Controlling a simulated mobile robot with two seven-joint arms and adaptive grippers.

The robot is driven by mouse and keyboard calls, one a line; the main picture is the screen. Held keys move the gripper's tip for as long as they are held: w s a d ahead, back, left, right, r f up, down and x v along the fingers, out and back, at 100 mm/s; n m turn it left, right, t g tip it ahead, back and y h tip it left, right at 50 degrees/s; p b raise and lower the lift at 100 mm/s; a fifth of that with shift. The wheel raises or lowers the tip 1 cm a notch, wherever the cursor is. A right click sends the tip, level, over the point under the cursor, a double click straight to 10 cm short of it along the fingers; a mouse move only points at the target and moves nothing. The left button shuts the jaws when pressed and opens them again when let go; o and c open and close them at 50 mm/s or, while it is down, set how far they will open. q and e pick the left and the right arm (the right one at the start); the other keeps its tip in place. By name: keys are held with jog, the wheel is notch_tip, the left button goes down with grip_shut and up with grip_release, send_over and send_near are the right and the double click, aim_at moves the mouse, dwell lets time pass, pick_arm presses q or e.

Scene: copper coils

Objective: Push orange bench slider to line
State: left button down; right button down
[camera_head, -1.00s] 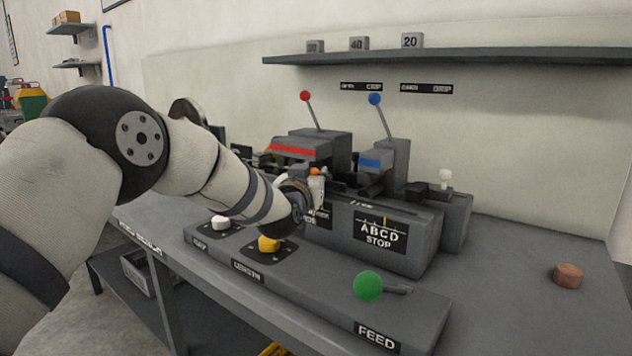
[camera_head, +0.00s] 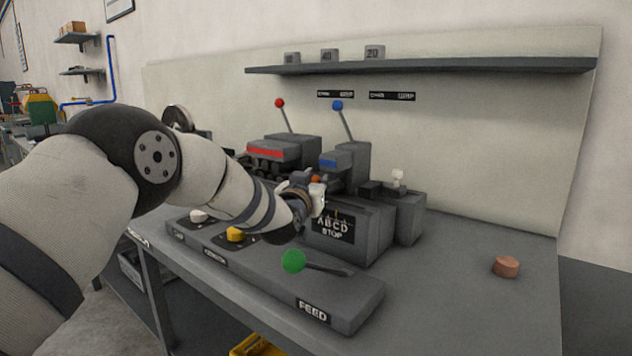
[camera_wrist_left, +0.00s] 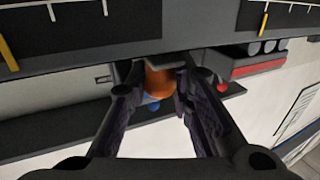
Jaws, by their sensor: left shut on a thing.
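The orange slider knob (camera_head: 315,180) sits at the top edge of the dark bench block, above the ABCD STOP panel (camera_head: 333,228). My left gripper (camera_head: 318,192) is at the knob and covers part of the panel's upper left. In the left wrist view the orange knob (camera_wrist_left: 158,82) is between the two fingers of my left gripper (camera_wrist_left: 158,85), which is shut on it. A thin yellow line (camera_wrist_left: 263,24) marks one dark scale panel, and another yellow line (camera_wrist_left: 8,52) marks a second one. My right gripper is not in view.
Red (camera_head: 280,103) and blue (camera_head: 337,105) ball levers rise behind. A yellow button (camera_head: 236,234) sits left of the FEED lever. A copper piece (camera_head: 507,267) lies on the clear right side.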

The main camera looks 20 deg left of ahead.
pick_arm(q)
jog(key=shift+f, duration=0.1)
jog(key=c, duration=1.4)
grip_release()
jog(key=shift+o, duration=0.2)
